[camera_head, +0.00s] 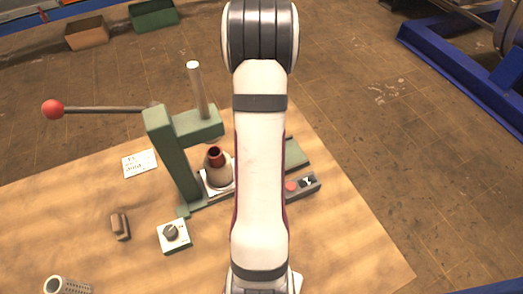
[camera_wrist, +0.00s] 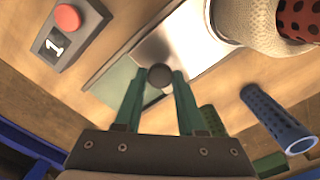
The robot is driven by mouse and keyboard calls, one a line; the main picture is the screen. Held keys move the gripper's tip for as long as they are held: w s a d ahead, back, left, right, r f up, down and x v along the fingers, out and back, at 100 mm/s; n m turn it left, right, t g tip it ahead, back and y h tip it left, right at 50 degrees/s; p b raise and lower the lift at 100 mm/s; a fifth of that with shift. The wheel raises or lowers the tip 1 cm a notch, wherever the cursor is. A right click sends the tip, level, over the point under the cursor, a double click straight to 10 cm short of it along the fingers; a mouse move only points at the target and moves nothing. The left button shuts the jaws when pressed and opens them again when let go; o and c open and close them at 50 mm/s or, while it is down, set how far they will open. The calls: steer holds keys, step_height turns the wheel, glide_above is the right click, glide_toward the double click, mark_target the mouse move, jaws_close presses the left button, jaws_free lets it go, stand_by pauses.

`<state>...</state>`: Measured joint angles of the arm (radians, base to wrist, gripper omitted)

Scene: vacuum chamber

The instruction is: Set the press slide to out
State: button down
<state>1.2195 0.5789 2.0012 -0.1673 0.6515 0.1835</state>
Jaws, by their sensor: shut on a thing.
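The green press (camera_head: 172,150) stands on the table with its lever, tipped by a red ball, pointing left. Its pale metal slide (camera_head: 207,188) lies low in the frame under a rounded light-coloured vessel (camera_head: 218,176) with a dark red perforated liner. In the wrist view the slide (camera_wrist: 190,42) is a bright plate, with the vessel (camera_wrist: 246,22) at the upper right. My gripper (camera_wrist: 159,79) has its green fingers shut on a dark round knob (camera_wrist: 160,75) at the slide's edge. In the head view my arm hides the gripper and the knob.
A small box with a red button (camera_wrist: 67,17) and a display sits near the slide. A blue perforated tube (camera_wrist: 275,117) is at right in the wrist view. A dial box (camera_head: 173,235), a brown block (camera_head: 120,226) and a perforated cylinder (camera_head: 66,285) stand front left.

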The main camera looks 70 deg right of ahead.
steer(key=shift+d, duration=0.1)
stand_by(0.5)
steer(key=s+d, duration=0.8)
steer(key=shift+s, duration=0.1)
steer(key=shift+d, duration=0.1)
steer(key=c, duration=0.5)
jaws_free()
step_height(320, 180, up, 16)
steer(key=shift+f, duration=0.1)
